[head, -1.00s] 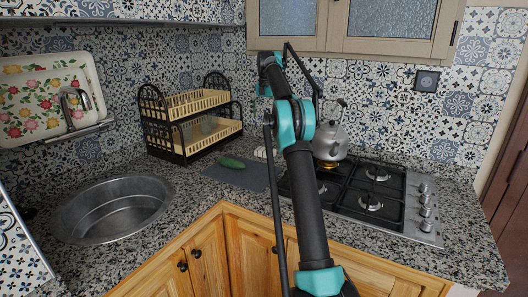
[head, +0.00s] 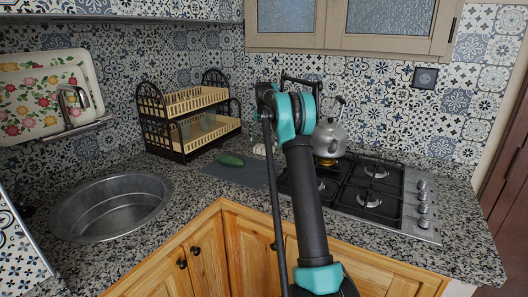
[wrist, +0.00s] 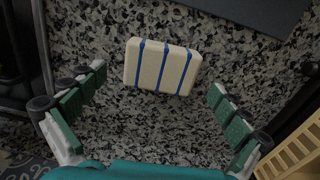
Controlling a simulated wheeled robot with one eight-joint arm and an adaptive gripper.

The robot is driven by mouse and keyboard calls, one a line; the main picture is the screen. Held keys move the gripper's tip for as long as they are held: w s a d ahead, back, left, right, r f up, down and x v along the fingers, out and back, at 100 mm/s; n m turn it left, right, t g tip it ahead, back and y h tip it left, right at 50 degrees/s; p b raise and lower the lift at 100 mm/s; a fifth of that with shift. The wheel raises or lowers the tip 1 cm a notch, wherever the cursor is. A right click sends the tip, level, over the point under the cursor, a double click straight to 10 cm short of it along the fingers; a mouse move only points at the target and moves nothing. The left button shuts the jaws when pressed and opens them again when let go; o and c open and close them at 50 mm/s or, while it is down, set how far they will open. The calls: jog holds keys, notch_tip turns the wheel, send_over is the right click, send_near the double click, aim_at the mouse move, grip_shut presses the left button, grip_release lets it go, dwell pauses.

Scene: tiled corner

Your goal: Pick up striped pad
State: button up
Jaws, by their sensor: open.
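The striped pad (wrist: 162,66) is a cream block with blue stripes. It lies flat on the speckled counter, near the top middle of the wrist view. In the head view a small pale patch of the pad (head: 258,149) shows just left of my arm. My gripper (wrist: 157,84) is open and empty in the wrist view. Its green-padded fingers stand apart to the left and right, with the pad between and slightly beyond their tips, touching neither. In the head view my gripper is mostly hidden behind my arm.
The gas hob (head: 375,190) with a kettle (head: 329,137) is to the right. A sink (head: 112,207) is at left.

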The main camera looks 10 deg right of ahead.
aim_at(264, 147)
jog(key=shift+w+f, duration=0.1)
jog(key=shift+f, duration=1.55)
jog(key=c, duration=0.9)
jog(key=shift+r, duration=0.1)
notch_tip(264, 147, up, 20)
